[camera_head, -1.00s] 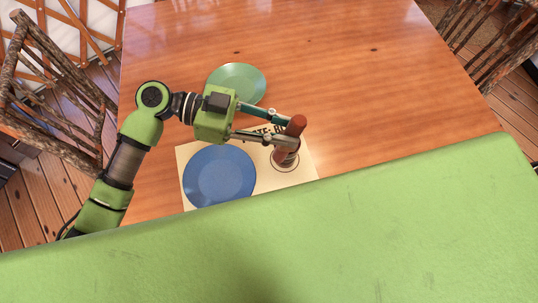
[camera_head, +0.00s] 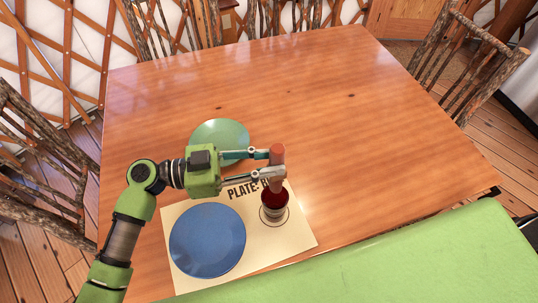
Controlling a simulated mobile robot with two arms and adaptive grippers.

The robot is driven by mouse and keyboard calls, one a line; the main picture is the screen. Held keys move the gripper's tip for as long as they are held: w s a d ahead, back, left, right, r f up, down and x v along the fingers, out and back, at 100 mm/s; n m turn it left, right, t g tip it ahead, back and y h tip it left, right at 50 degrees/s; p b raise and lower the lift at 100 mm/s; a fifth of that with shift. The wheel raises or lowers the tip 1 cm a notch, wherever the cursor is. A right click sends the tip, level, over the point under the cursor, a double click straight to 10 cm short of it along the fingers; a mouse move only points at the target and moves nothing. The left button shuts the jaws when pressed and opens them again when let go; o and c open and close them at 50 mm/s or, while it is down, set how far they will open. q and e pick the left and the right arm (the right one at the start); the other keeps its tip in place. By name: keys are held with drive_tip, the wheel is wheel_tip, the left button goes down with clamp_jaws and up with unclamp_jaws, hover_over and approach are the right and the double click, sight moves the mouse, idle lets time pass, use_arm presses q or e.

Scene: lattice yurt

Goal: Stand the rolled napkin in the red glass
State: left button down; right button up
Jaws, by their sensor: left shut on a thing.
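My left gripper (camera_head: 270,164) is shut on the rolled napkin (camera_head: 277,156), a reddish-brown roll held nearly upright. The red glass (camera_head: 274,204) stands on the placemat (camera_head: 301,239), inside a printed ring, right of the blue plate. The napkin's lower end overlaps the glass's rim in the picture; I cannot tell whether it is inside or just above it. My right gripper is not in view.
The blue plate (camera_head: 207,240) lies on the placemat, which has printed words along its top. A green plate (camera_head: 220,138) lies behind on the wooden table (camera_head: 330,110). The table's back and right are clear. Branch-built chairs (camera_head: 470,60) stand around it.

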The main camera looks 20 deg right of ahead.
use_arm(q)
wheel_tip(320, 180, down, 2)
drive_tip(key=shift+f, duration=0.15)
drive_tip(key=shift+f+b, duration=0.4)
drive_tip(key=shift+b, duration=0.15)
wheel_tip(320, 180, down, 7)
drive_tip(key=b, duration=0.9)
drive_tip(key=shift+f, duration=0.15)
drive_tip(key=c, duration=1.7)
unclamp_jaws()
drive_tip(key=a, duration=0.4)
drive_tip(key=w+a, duration=0.1)
drive_tip(key=a, duration=0.7)
drive_tip(key=shift+w, duration=0.2)
